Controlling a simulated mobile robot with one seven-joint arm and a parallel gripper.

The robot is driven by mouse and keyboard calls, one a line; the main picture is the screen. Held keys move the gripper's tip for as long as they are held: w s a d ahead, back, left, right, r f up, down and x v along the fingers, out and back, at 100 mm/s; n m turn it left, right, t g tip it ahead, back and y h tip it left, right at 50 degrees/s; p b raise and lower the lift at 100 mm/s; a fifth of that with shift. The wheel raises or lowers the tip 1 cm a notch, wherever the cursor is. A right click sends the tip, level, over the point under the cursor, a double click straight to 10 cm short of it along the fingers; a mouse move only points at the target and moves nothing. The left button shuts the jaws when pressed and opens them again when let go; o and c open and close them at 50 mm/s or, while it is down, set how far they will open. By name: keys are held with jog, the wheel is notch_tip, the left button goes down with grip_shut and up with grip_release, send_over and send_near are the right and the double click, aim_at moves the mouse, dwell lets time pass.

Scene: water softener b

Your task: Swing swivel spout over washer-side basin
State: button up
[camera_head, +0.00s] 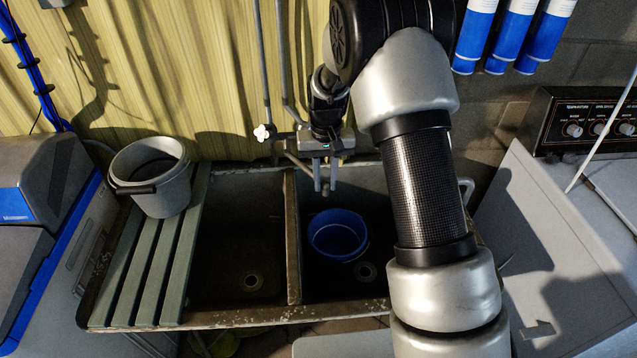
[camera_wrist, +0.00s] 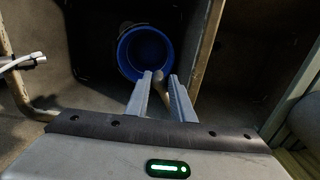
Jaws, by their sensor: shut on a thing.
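My gripper (camera_head: 325,178) reaches down from the wall side above the two-basin sink. Its two fingers (camera_wrist: 160,90) are shut on the swivel spout (camera_wrist: 160,82), a dull metal tube whose end shows between them in the wrist view. The spout end is over the right, washer-side basin (camera_head: 381,205), just right of the divider (camera_head: 292,240). A blue bucket (camera_head: 338,234) stands in that basin, beyond the spout in the wrist view. A white tap handle (camera_head: 262,132) is left of my gripper; much of the spout is hidden.
The left basin (camera_head: 235,235) is empty. A grey bucket (camera_head: 152,178) stands on the slatted board (camera_head: 150,260) at far left. The washer's knob panel (camera_head: 590,128) is at right. Pipes (camera_head: 262,60) run up the wall behind the sink.

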jog(key=shift+w+d, duration=0.25)
jog(key=shift+w, duration=0.1)
jog(key=shift+r, duration=0.1)
jog(key=shift+o, duration=0.2)
jog(key=shift+w+d+r, duration=0.1)
jog(key=shift+w+d, duration=1.25)
jog(key=shift+w, duration=0.1)
jog(key=o, duration=0.9)
jog(key=shift+w+d, duration=0.1)
